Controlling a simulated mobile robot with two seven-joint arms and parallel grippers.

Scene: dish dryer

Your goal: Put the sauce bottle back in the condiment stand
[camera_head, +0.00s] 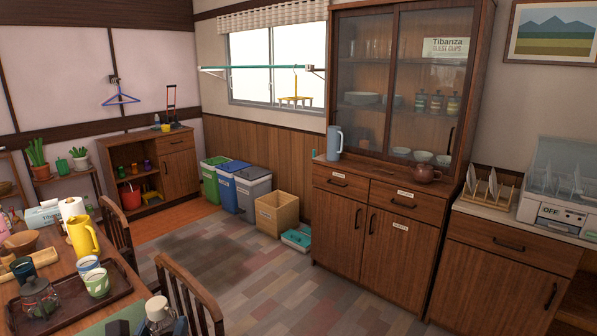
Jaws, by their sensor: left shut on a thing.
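My left gripper (140,325) is at the bottom edge of the view, over the near end of the dining table, with only dark parts of it showing. It is shut on a pale bottle-like thing with a whitish top (158,307), which looks like the sauce bottle. The lower part of this bottle is cut off by the frame, so I cannot tell whether it touches the table. I cannot make out the condiment stand. My right gripper is not in view.
A brown tray (70,316) on the table holds a glass pot (38,297) and cups (96,282). A yellow jug (82,236) and a paper roll (70,207) stand behind. A wooden chair (190,300) is close on the right.

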